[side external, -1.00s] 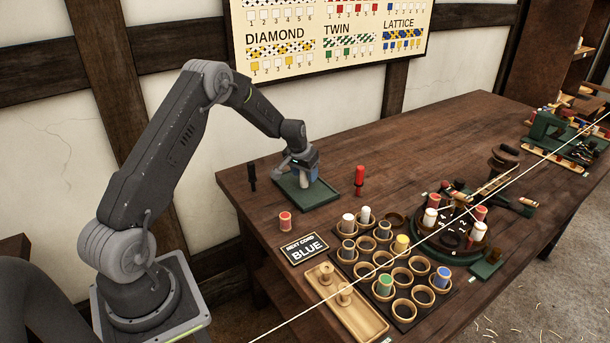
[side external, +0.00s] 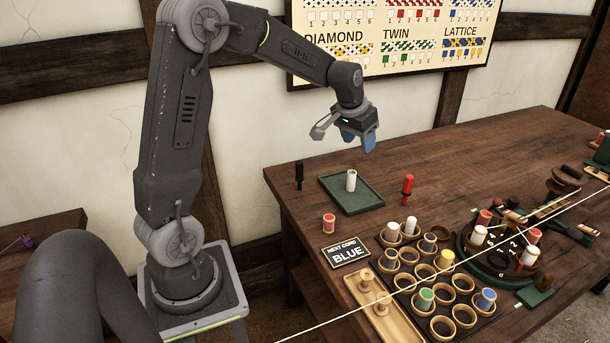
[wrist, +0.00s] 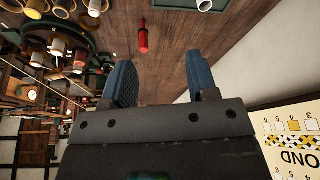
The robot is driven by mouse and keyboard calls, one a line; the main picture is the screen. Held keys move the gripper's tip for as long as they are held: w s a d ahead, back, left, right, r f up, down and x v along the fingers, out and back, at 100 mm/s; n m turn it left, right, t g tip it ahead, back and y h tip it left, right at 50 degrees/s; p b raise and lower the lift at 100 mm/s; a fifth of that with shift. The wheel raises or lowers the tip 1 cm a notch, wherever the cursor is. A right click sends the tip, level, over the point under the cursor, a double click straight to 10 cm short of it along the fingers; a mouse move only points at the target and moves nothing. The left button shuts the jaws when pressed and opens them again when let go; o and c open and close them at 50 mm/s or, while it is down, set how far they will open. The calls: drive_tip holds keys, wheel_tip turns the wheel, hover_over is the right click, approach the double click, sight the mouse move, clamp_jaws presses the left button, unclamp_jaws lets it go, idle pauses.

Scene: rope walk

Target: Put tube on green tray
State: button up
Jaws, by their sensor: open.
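A white tube (side external: 351,181) stands upright on the green tray (side external: 369,201) near the table's back left. The tube also shows in the wrist view (wrist: 204,5), at the top edge on the tray. My gripper (side external: 359,141) is open and empty, raised above and a little right of the tray, clear of the tube. Its two blue fingers stand apart in the wrist view (wrist: 164,84).
A red-topped tool (side external: 407,188) stands right of the tray and a black one (side external: 299,176) left. A red spool (side external: 329,223) and the sign reading BLUE (side external: 347,252) are in front. Several cups fill a rack (side external: 478,325) further right. A taut cord crosses the front.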

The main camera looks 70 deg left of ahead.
drive_tip(key=s+d+r+m+t, duration=0.1)
drive_tip(key=s+d+r+m, duration=0.1)
drive_tip(key=s+d+r, duration=0.7)
drive_tip(key=s+d+f, duration=0.1)
drive_tip(key=s+d, duration=0.3)
drive_tip(key=s, duration=0.3)
drive_tip(key=s+d+f+m+h, duration=0.1)
drive_tip(key=s+d, duration=0.4)
drive_tip(key=s, duration=0.3)
drive_tip(key=shift+d+f+t, duration=0.2)
drive_tip(key=shift+f+t, duration=0.2)
